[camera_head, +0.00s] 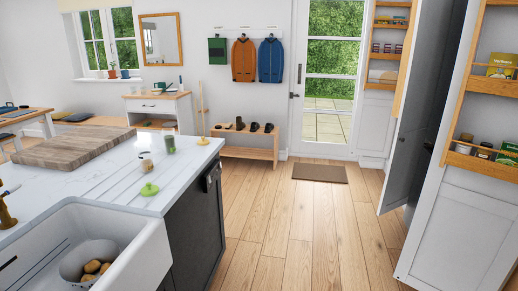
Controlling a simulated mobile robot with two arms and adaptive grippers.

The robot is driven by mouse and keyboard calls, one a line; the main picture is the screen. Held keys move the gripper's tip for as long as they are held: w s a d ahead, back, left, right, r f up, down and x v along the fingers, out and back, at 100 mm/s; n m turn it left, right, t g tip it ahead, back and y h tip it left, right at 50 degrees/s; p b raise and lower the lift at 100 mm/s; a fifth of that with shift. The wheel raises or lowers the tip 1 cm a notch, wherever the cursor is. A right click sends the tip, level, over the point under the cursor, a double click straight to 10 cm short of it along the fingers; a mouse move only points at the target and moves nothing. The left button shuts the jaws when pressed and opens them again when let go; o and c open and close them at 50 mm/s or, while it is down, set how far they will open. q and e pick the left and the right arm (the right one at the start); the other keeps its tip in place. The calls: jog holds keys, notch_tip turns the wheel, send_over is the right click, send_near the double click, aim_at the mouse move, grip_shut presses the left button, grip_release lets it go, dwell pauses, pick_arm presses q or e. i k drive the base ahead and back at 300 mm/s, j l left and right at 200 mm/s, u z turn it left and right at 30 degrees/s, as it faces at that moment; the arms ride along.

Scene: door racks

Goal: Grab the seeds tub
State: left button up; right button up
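No tub that I can read as the seeds tub stands out. The right-hand door rack holds small containers on its lower shelf: a dark-topped tub (465,143), another small tub (485,150) and a green pack (508,154). Their labels are too small to read. A yellow-green box (501,66) stands on the upper shelf. The farther door rack (387,50) holds rows of small jars and packs, also unreadable. Neither of my grippers shows in this view.
A white island worktop (110,183) carries a wooden board (75,148), a small pot (145,162) and a green item (150,190). A sink (130,250) is at front left. A cupboard door (408,120) stands open. The wooden floor (310,225) between is clear, with a doormat (319,173).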

aim_at(168, 135)
jog(key=i+l, duration=0.2)
jog(key=i, duration=0.3)
jog(key=i+l+z, duration=0.15)
jog(key=i, duration=0.35)
jog(key=i+l, duration=0.15)
jog(key=i, duration=0.35)
jog(key=z, duration=0.05)
